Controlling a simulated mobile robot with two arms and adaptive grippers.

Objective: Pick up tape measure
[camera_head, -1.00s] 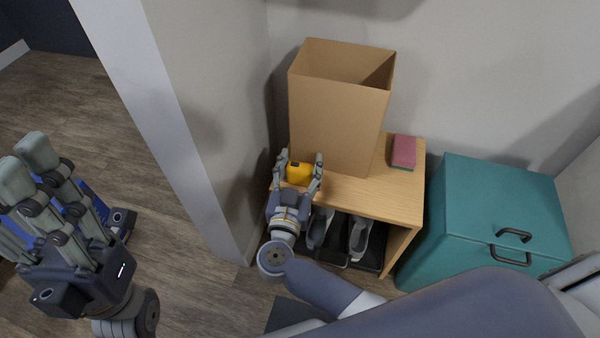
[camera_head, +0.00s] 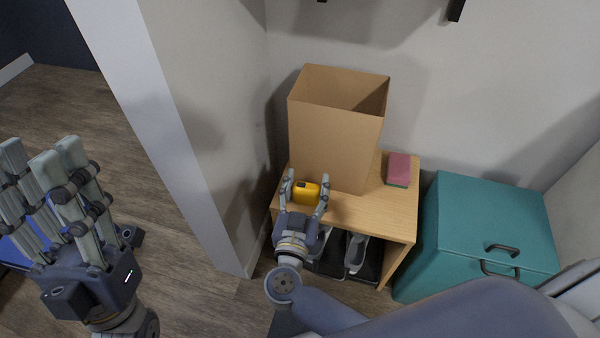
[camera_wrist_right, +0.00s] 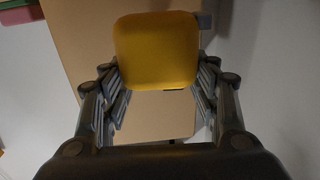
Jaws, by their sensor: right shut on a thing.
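The yellow tape measure (camera_head: 306,194) is between the fingers of my right gripper (camera_head: 306,190), in front of the cardboard box over the near left part of the wooden bench. My right gripper is shut on it. In the right wrist view the tape measure (camera_wrist_right: 157,50) shows as a rounded yellow block between the fingertips. I cannot tell whether it still touches the bench top. My left gripper (camera_head: 42,180) is at the left of the head view, fingers pointing up, open and empty, far from the tape measure.
A tall open cardboard box (camera_head: 335,140) stands on the wooden bench (camera_head: 375,212). A pink and green sponge (camera_head: 398,168) lies to its right. Shoes (camera_head: 355,252) are on the shelf below. A teal chest (camera_head: 490,225) stands at the right. A wall corner (camera_head: 165,130) is at the left.

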